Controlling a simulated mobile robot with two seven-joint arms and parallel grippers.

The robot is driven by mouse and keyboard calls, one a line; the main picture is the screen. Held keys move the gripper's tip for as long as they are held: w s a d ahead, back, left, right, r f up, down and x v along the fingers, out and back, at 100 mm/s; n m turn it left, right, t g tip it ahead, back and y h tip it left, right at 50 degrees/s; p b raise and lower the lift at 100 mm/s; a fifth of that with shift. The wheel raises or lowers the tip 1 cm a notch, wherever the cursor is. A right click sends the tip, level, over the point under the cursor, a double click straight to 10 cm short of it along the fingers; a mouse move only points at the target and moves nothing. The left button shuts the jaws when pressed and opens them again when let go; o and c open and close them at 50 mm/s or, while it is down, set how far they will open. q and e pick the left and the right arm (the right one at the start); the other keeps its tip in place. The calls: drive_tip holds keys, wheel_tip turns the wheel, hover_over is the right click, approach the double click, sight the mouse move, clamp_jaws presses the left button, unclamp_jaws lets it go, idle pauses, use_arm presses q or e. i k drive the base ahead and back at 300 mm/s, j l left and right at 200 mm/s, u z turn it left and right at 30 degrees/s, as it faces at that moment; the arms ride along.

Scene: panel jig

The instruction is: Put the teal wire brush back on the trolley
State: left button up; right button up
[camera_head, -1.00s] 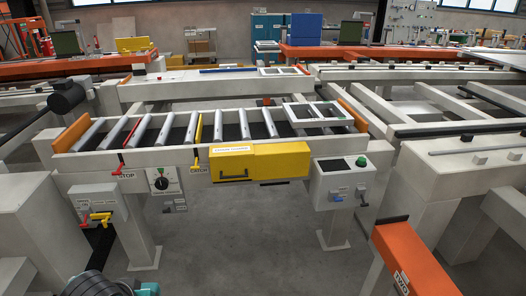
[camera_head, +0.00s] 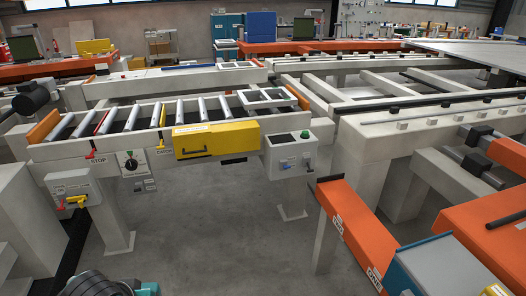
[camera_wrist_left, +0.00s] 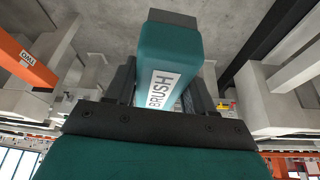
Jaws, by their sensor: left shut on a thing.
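The teal wire brush (camera_wrist_left: 170,55) fills the middle of the left wrist view, with a white label reading BRUSH on its side. My left gripper (camera_wrist_left: 163,95) is shut on it, one dark finger on each side. The brush is held up with grey floor behind it; its bristles cannot be made out. In the head view only a dark and teal part of my own arm shows at the bottom left edge, and the brush is not seen there. My right gripper is not in view. I cannot identify the trolley with certainty.
A roller frame (camera_head: 165,115) with a yellow box (camera_head: 217,139) and control boxes stands ahead. At the right are an orange beam (camera_head: 348,228) and a blue-sided, grey-topped box (camera_head: 440,268), cut off by the edge. Grey floor (camera_head: 220,225) between them is clear.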

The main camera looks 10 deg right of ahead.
sight(446, 265)
drive_tip(key=k+l+z, duration=0.45)
drive_tip(key=z, duration=0.15)
drive_tip(key=l+z, duration=0.25)
drive_tip(key=k+l+z, duration=0.1)
drive_tip(key=l+z, duration=0.15)
drive_tip(key=l, duration=0.25)
